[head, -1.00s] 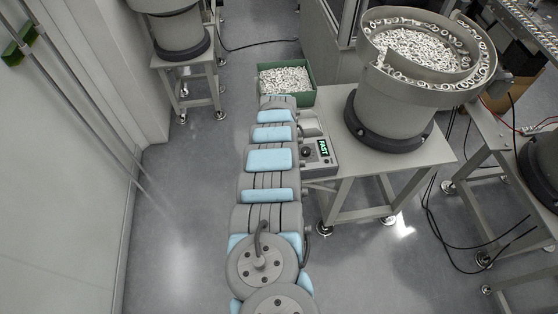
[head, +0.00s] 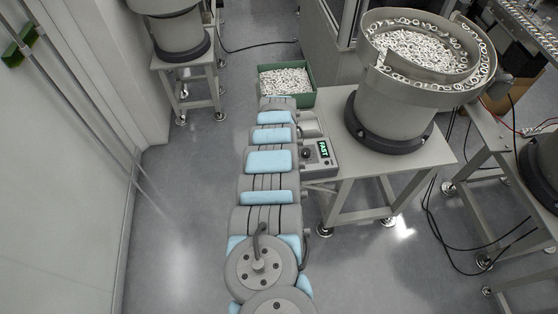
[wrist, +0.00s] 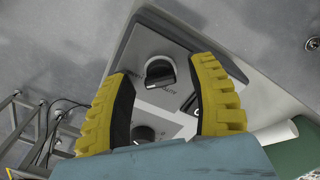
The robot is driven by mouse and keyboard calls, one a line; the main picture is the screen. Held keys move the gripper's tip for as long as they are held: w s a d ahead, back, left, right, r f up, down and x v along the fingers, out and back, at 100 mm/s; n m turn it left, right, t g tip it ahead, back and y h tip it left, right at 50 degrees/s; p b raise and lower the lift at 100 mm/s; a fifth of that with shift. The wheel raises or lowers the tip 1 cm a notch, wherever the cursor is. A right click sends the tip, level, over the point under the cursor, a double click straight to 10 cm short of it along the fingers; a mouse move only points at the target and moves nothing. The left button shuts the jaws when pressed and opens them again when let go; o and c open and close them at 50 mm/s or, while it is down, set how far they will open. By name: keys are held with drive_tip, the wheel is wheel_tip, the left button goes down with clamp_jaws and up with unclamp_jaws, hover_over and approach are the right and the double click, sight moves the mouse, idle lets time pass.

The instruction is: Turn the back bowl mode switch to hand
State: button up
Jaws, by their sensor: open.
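In the wrist view a control box has a black rotary switch (wrist: 160,72) with a pale pointer mark on its upper panel. Lettering beside it seems to read AUTO; the rest is hard to read. My gripper (wrist: 164,69) is open, its yellow-ribbed fingers on either side of this switch, with no visible grip on it. A second dark knob (wrist: 143,133) sits lower, between the fingers and partly cut off by my gripper body. In the head view the control box (head: 322,163) shows a lit FAST display beside the table; my arm hides part of it and my gripper.
A bowl feeder (head: 395,115) full of pale rings stands on a grey table (head: 405,158) to the right. A green bin (head: 313,84) of white parts is beyond my arm. Another feeder (head: 180,35) stands upper left. The floor on the left is clear.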

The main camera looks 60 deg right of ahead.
wheel_tip(320, 180, up, 12)
idle(0.6)
idle(0.5)
